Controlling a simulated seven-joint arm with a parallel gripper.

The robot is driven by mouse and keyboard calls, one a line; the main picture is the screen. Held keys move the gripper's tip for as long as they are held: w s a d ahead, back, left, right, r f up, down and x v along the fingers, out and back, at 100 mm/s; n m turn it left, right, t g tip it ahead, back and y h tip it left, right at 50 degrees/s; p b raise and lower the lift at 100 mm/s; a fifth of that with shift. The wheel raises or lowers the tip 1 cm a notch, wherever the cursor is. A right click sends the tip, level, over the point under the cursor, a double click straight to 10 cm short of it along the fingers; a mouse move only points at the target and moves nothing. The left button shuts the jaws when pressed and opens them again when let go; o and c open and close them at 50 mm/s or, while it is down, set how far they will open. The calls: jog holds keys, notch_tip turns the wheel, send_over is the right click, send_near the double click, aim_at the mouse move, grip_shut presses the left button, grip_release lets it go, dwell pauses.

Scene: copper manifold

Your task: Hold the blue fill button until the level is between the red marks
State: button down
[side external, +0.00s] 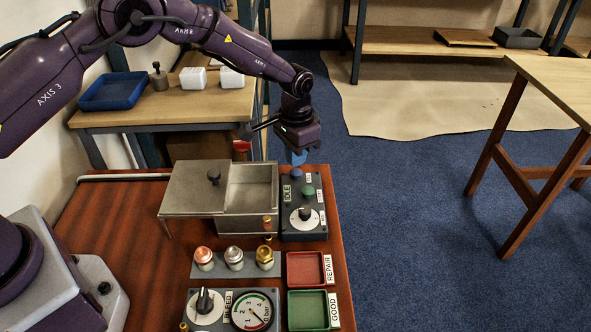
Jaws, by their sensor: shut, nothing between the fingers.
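The blue button (296,174) sits at the far end of a dark control box (318,222) on the red-brown table, with a green button (308,191) and a white-ringed knob below it. A small green panel on the box reads "IDLE". My gripper (297,163) points down with its blue fingertips shut and empty, just over the blue button. I cannot tell whether the tips touch it. A grey metal tank (250,188) stands left of the box, its lid (195,190) covering the left part. No liquid level or red marks can be made out.
Three fittings (234,258) stand in a row in front of the tank. A red tray (306,269) marked REPAIR and a green tray (307,310) marked GOOD lie at front right. A bleed panel with a dial gauge (255,312) is at the front.

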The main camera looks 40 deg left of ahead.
aim_at(296, 171)
jog(key=shift+f, duration=1.5)
dwell(6.5)
